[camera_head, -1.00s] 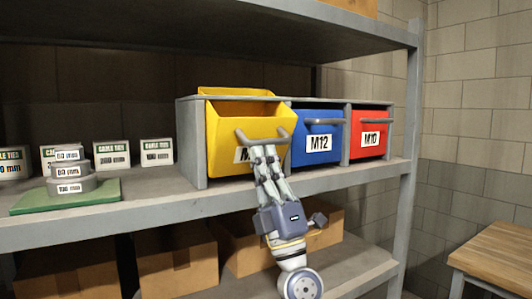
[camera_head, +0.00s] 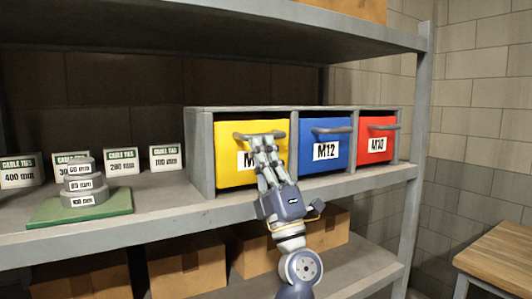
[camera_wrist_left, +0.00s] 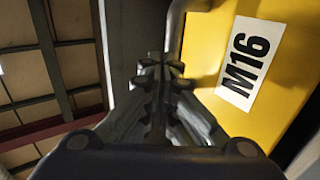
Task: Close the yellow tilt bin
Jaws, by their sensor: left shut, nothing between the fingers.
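The yellow tilt bin (camera_head: 232,160) sits in the left bay of the grey bin cabinet (camera_head: 201,150). Its front stands about upright and level with the cabinet front, like the bins beside it. A grey bar handle (camera_head: 243,135) runs along its upper front. In the left wrist view the yellow front (camera_wrist_left: 220,50) carries a white M16 label (camera_wrist_left: 246,62). My left gripper (camera_head: 263,142) is shut and empty, with its fingertips at the handle and in front of the label; whether they touch is unclear. It also shows in the left wrist view (camera_wrist_left: 160,70). My right gripper is not in view.
A blue M12 bin (camera_head: 318,133) and a red M10 bin (camera_head: 370,143) sit closed to the right. Cable tie boxes and stacked rolls on a green mat (camera_head: 105,211) stand to the left. Cardboard boxes (camera_head: 190,265) fill the lower shelf.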

